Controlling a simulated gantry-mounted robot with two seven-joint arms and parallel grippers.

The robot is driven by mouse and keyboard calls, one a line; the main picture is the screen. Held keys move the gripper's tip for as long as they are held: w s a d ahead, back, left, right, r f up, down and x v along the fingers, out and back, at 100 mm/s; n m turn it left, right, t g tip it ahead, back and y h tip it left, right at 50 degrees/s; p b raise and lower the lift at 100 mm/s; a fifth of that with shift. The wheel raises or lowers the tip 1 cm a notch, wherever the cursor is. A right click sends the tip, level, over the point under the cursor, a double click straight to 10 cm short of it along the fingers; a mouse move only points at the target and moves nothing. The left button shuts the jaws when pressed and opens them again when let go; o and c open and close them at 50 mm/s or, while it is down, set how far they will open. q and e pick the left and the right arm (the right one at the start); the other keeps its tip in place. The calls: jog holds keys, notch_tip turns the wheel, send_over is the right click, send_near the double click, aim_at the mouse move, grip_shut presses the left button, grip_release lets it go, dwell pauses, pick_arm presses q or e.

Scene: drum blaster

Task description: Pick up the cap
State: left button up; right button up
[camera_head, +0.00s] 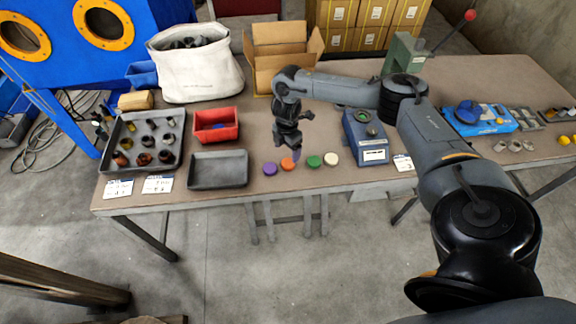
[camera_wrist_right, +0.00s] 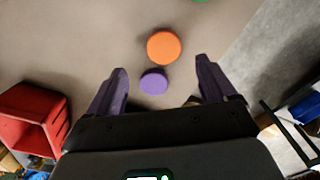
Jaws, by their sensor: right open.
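Four small round caps stand in a row near the table's front edge: a purple cap (camera_head: 270,169), an orange cap (camera_head: 288,163), a green cap (camera_head: 313,161) and a white cap (camera_head: 331,159). In the right wrist view my right gripper (camera_wrist_right: 162,72) is open and empty. The purple cap (camera_wrist_right: 154,81) shows between its fingers, and the orange cap (camera_wrist_right: 164,47) lies just beyond the fingertips. The left gripper is not in view.
An empty grey tray (camera_head: 218,181) and a red bin (camera_head: 216,138) are left of the caps. A larger tray (camera_head: 172,169) holds several small cups. A blue-grey device (camera_head: 374,152) stands right of them. A cardboard box (camera_head: 258,78) and white sack (camera_head: 213,88) are behind.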

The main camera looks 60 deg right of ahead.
aim_at(288, 163)
jog(key=shift+s+a+f+b, duration=0.15)
jog(key=shift+f+b, duration=0.15)
jog(key=shift+f, duration=1.4)
jog(key=shift+s+f+b, duration=0.1)
jog(key=shift+f+b, duration=0.15)
jog(key=shift+f, duration=1.45)
jog(key=c, duration=1.1)
